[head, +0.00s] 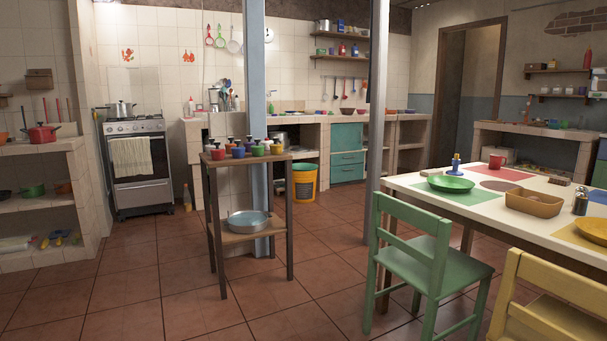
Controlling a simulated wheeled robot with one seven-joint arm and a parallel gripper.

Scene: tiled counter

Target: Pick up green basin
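A green shallow round basin-like dish (450,183) lies on the white dining table (401,190) at the right, on a green placemat (472,196). A green pot (33,191) also stands on the lower shelf of the tiled unit at the far left. I cannot tell for certain which of these is the green basin. My gripper and arm do not show in the head view.
A green chair (425,257) and a yellow chair (545,318) stand before the table. A wooden stand (250,160) with several colourful jars and a metal pan (249,221) is in the middle. Two posts rise nearby. The tiled floor (130,285) at front left is clear.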

